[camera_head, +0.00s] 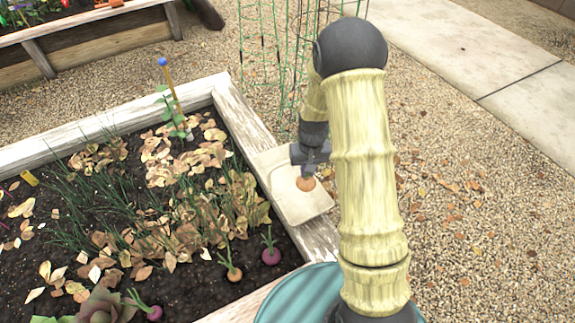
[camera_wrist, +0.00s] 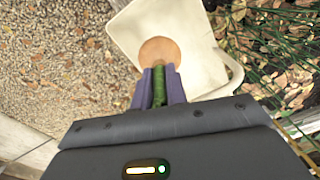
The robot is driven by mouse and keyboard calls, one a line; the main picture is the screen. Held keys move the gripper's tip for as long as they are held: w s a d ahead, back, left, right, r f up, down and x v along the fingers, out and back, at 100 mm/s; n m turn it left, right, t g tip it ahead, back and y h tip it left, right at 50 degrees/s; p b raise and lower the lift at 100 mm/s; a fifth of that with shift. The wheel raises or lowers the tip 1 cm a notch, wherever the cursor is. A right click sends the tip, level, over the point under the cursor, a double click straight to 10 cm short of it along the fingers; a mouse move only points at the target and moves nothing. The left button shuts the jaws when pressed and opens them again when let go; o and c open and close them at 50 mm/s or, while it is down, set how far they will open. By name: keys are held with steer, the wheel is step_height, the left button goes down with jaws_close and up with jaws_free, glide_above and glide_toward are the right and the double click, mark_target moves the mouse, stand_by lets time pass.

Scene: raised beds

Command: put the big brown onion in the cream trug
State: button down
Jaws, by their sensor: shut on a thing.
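The big brown onion (camera_head: 306,184) hangs from my gripper (camera_head: 309,171), which is shut on its green stalk. In the wrist view the onion (camera_wrist: 160,51) shows as a round brown bulb just past the purple fingertips (camera_wrist: 160,82), with the green stalk between them. The cream trug (camera_head: 312,208) sits on the right edge boards of the raised bed. It also shows in the wrist view (camera_wrist: 200,25), with its handle at the right. The onion is over the trug's open top in both views. Whether it touches the trug's floor I cannot tell.
The raised bed (camera_head: 262,140) holds dark soil, dry leaves, green shoots and several root vegetables, including a purple one (camera_head: 271,256). Green wire cages (camera_head: 262,60) stand behind the trug. A blue-topped stake (camera_head: 172,85) rises from the bed. Gravel (camera_head: 470,200) lies open at the right.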

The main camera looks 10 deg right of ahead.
steer(key=shift+w+a, duration=0.5)
steer(key=shift+a, duration=0.05)
steer(key=shift+a+r, duration=0.1)
steer(key=shift+s+r+m+p, duration=0.3)
steer(key=shift+r+m+p, duration=0.15)
steer(key=shift+p, duration=0.75)
steer(key=m+p, duration=0.1)
steer(key=s+m+p, duration=0.1)
steer(key=p, duration=0.1)
steer(key=shift+r, duration=0.25)
steer(key=shift+s+r+m+p, duration=0.1)
steer(key=shift+s+m+p, duration=0.05)
steer(key=shift+m+p, duration=0.65)
steer(key=shift+s+m+p, duration=0.3)
steer(key=shift+m, duration=0.25)
steer(key=shift+f, duration=0.3)
